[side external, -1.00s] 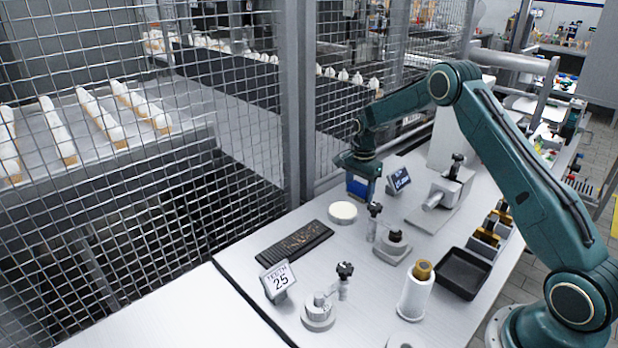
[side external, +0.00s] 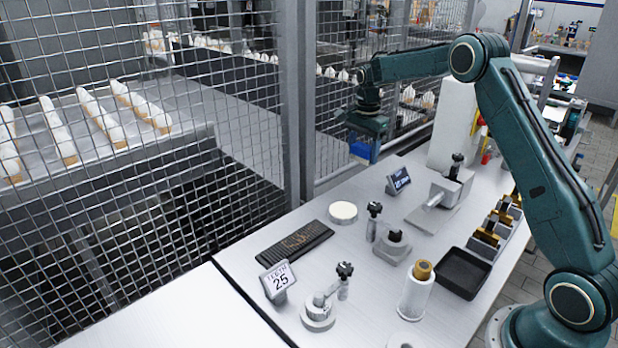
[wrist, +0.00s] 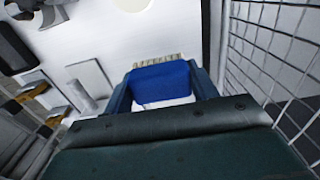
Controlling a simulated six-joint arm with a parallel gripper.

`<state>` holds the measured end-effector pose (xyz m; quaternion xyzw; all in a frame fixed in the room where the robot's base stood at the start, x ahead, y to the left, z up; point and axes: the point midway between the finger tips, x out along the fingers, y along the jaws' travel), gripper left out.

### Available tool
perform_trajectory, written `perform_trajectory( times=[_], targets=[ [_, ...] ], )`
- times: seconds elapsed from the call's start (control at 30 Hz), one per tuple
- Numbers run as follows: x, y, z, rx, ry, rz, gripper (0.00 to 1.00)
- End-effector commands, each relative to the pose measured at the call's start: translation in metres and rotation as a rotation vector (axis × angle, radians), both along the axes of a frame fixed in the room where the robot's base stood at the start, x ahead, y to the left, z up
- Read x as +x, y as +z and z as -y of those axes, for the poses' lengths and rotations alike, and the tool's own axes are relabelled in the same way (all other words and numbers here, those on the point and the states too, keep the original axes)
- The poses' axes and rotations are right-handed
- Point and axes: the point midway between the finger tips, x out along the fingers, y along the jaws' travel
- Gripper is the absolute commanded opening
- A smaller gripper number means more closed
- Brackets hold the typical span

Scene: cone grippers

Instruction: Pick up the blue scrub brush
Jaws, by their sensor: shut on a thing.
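The blue scrub brush (side external: 361,150) is held in the air above the back of the white table, near the wire fence. My gripper (side external: 364,140) points down and is shut on it. In the wrist view the blue brush (wrist: 160,82) sits between the two fingers of my gripper (wrist: 163,93), with pale bristles showing along its far edge. The brush is clear of the table top. Its lower side is hard to make out in the side view.
The wire fence (side external: 330,100) runs close beside the brush. Below are a small dark display (side external: 399,181), a round white disc (side external: 343,212), a grey vise-like fixture (side external: 446,188) and a black tray (side external: 464,272). A tall white box (side external: 453,125) stands at the back right.

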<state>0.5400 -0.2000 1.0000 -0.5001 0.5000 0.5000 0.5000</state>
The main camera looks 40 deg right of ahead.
Motion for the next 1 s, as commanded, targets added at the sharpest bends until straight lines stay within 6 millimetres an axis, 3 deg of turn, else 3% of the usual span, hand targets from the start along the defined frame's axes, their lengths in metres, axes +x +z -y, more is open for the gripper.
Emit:
perform_trajectory(
  times=[0.2, 0.4, 1.0],
  targets=[
    [0.001, 0.043, 0.0, -0.001, 0.0, 0.004, 0.35],
    [0.001, 0.065, 0.0, -0.001, 0.0, 0.002, 0.35],
    [0.0, 0.073, 0.0, 0.0, 0.0, 0.0, 0.35]
  ],
)
